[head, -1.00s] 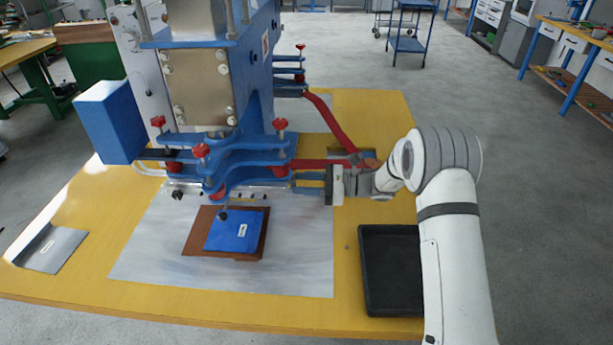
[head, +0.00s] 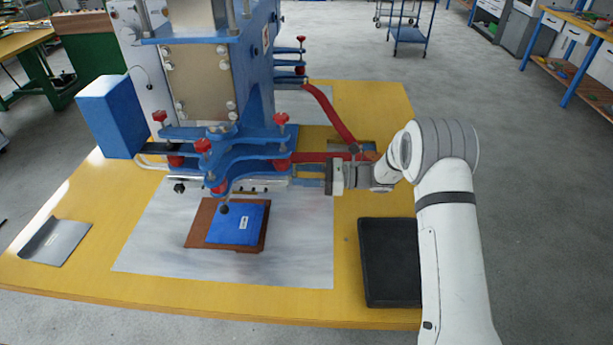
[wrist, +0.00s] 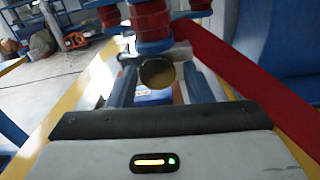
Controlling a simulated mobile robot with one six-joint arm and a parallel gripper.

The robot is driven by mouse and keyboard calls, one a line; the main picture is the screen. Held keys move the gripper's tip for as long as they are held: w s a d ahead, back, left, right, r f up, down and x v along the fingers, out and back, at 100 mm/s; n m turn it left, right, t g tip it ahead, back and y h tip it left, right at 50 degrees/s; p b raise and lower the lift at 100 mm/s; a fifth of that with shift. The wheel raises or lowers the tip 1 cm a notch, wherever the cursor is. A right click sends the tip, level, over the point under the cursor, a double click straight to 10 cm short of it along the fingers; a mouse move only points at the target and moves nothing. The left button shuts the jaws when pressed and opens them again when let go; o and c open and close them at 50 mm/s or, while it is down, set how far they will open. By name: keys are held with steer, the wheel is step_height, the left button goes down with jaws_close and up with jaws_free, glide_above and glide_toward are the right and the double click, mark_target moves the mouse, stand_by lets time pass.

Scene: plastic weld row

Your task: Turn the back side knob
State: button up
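The blue press head (head: 225,150) carries red-topped knobs, including one at its right (head: 281,118) and one further back (head: 301,68). My gripper (head: 300,176) reaches in from the right, level with the lower part of the head. Whether this is the back side knob is unclear. The fingertips are partly hidden in the head view.
A red bar (head: 330,113) slopes down behind my gripper; it passes close on the right in the wrist view (wrist: 240,75). A blue plate (head: 237,225) lies on a brown block below the head. A black tray (head: 390,262) sits beside my arm. The front grey sheet (head: 170,255) has free room.

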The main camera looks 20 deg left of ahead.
steer(key=shift+o, duration=1.2)
steer(key=shift+s+f, duration=0.1)
steer(key=shift+d, duration=0.15)
steer(key=v, duration=0.7)
steer(key=shift+d+b, duration=0.25)
steer(key=shift+b, duration=0.15)
steer(key=s+a+m+p, duration=0.1)
steer(key=a+p, duration=0.7)
steer(key=p, duration=0.5)
steer(key=shift+s, duration=0.4)
steer(key=shift+c, duration=0.3)
